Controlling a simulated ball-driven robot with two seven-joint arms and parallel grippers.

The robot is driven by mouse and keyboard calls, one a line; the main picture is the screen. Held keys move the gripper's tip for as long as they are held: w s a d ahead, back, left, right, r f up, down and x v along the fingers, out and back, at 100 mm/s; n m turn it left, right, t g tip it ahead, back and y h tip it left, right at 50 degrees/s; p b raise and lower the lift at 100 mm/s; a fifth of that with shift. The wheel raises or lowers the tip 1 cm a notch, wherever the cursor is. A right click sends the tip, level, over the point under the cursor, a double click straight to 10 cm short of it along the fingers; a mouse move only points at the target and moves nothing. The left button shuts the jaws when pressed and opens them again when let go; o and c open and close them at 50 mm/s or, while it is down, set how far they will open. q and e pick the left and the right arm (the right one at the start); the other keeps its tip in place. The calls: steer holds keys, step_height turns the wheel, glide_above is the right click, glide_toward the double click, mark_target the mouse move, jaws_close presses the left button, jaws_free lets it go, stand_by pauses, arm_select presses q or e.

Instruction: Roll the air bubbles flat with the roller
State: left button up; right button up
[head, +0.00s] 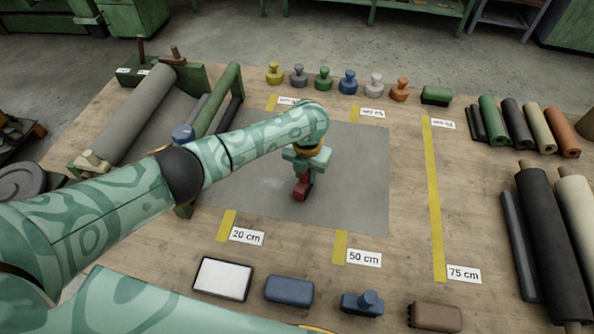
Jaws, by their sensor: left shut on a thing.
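A flat grey sheet (350,190) lies on the wooden table between the yellow marks. My left arm reaches across it from the left and hides part of it. My left gripper (304,175) points down over the middle of the sheet, shut on a small dark red tool (303,190), seemingly the roller. The tool's lower end is at or just above the sheet; I cannot tell if it touches. A faint pale patch (272,182) shows on the sheet left of the tool, perhaps a bubble. My right gripper is not in view.
Several knobbed stamps (348,81) line the back edge. A roll stand (132,115) is at the left. Dark and pale rolls (551,240) lie at the right. A white pad (222,278) and blue blocks (289,290) sit in front.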

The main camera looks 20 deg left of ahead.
arm_select(q)
steer(key=shift+r, duration=0.1)
step_height(320, 180, up, 6)
steer(key=p, duration=0.5)
stand_by(0.4)
step_height(320, 180, up, 3)
steer(key=p, duration=0.3)
stand_by(0.3)
